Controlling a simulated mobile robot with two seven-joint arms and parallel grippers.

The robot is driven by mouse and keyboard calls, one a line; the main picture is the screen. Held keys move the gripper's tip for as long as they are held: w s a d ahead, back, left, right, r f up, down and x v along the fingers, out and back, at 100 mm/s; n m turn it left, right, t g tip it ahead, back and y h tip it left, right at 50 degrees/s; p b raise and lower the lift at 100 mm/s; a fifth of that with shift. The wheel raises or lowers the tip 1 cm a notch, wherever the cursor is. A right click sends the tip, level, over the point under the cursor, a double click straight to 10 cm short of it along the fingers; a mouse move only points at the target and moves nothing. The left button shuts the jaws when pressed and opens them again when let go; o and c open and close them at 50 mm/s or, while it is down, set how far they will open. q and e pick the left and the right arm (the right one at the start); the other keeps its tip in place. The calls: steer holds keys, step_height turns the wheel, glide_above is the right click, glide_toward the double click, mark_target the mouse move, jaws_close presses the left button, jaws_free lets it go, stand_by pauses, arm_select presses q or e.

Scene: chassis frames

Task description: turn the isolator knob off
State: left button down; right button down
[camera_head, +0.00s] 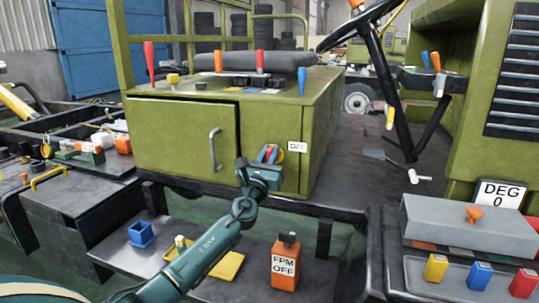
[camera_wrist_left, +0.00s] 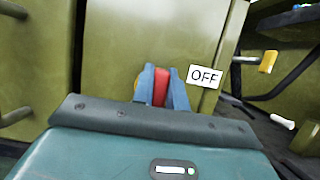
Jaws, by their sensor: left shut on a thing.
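The isolator knob is red (camera_wrist_left: 160,87) and sits on the front of the green cabinet (camera_head: 180,140), with a bit of yellow showing behind it in the left wrist view. My left gripper (camera_head: 268,154) is shut on the knob, with one blue finger on each side of it, also seen in the left wrist view (camera_wrist_left: 160,90). The knob looks roughly upright in the left wrist view, but the fingers hide much of it. A white plate reading OFF (camera_wrist_left: 204,76) is right of the knob. My right gripper is not in view.
A door handle (camera_head: 215,149) stands out left of my gripper. Several levers rise from the cabinet top. An orange FPM OFF box (camera_head: 286,264) and a blue open cube (camera_head: 141,234) are on the lower shelf. A steering wheel column (camera_head: 385,90) is at right.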

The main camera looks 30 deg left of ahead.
arm_select(q)
steer(key=shift+n, duration=0.4)
steer(key=n+y, duration=0.1)
steer(key=n, duration=0.1)
steer(key=n+g+y, duration=0.1)
steer(key=n+y, duration=0.1)
steer(key=n, duration=0.1)
steer(key=shift+s+a+n, duration=0.1)
steer(key=shift+a+n, duration=0.1)
steer(key=shift+n, duration=0.1)
steer(key=n+g+p, duration=0.1)
steer(key=n+g, duration=0.1)
steer(key=n, duration=0.3)
steer(key=f+n+g+y+p, duration=0.1)
steer(key=n+g+p, duration=0.1)
steer(key=n, duration=0.3)
steer(key=a+n+g+y+p, duration=0.1)
steer(key=n+g+p, duration=0.1)
steer(key=n, duration=0.4)
steer(key=shift+s+f, duration=0.1)
steer(key=shift+f, duration=0.25)
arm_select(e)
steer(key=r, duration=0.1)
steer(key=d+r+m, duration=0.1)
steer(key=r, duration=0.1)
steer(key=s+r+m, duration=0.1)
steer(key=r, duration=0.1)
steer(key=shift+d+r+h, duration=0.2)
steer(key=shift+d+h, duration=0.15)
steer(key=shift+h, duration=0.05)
